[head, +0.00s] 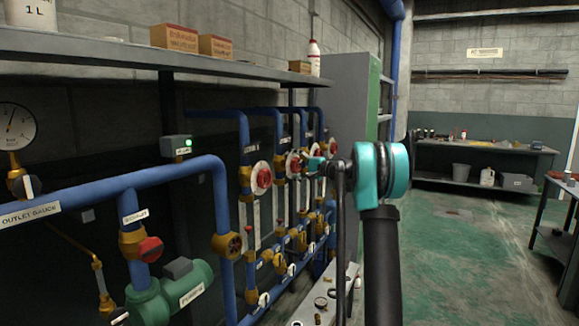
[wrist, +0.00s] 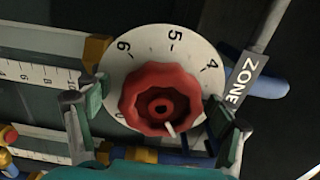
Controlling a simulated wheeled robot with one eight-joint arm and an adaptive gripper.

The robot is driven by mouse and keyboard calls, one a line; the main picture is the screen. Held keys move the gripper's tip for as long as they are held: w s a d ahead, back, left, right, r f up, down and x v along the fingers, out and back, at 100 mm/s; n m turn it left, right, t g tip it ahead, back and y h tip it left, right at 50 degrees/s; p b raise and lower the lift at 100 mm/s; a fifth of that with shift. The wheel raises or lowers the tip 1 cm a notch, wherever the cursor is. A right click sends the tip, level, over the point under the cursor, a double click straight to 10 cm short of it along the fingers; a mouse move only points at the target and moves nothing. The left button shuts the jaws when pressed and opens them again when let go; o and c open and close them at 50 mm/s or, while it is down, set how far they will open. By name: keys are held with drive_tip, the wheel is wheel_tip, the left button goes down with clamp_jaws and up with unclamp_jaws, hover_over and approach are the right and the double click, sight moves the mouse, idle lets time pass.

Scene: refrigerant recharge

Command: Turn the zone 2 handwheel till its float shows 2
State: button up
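In the wrist view a red lobed handwheel (wrist: 160,98) sits in front of a white dial (wrist: 195,52) with 4, 5 and 6 readable. A white pointer mark shows at its lower right edge. A label beside it reads ZONE (wrist: 241,80); its number is hidden. My gripper (wrist: 155,108) is open, one finger on each side of the wheel, with gaps visible. A pale graduated scale (wrist: 40,73) lies left of the dial; I cannot make out a float on it. In the head view my gripper (head: 318,166) is at the row of handwheels, partly hiding the farther ones.
The nearest red handwheel (head: 263,178) and another (head: 293,166) stand on blue pipes along the wall. A shelf (head: 120,50) with boxes runs above. A green pump (head: 172,294) and a gauge (head: 14,126) are at left. Green floor (head: 470,250) is clear at right.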

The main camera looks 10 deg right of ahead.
drive_tip(key=v, duration=1.2)
drive_tip(key=s+a+f+n+g+h, duration=0.25)
drive_tip(key=s+a+f, duration=0.35)
drive_tip(key=s+f, duration=0.4)
drive_tip(key=s+a+f+n+g+h, duration=0.15)
drive_tip(key=s+a+f+h, duration=0.4)
drive_tip(key=s, duration=0.75)
drive_tip(key=s+d+f+n+g+h, duration=0.1)
drive_tip(key=s+d+f+h, duration=0.2)
drive_tip(key=s+f, duration=0.7)
drive_tip(key=s+d+f+n+g+h, duration=0.1)
drive_tip(key=s+d+f+n+h, duration=0.1)
drive_tip(key=s+f, duration=0.8)
drive_tip(key=s+d+h, duration=0.1)
drive_tip(key=s, duration=0.5)
drive_tip(key=shift+s+d+h, duration=0.25)
drive_tip(key=shift+d+h, duration=0.05)
drive_tip(key=shift+d, duration=0.1)
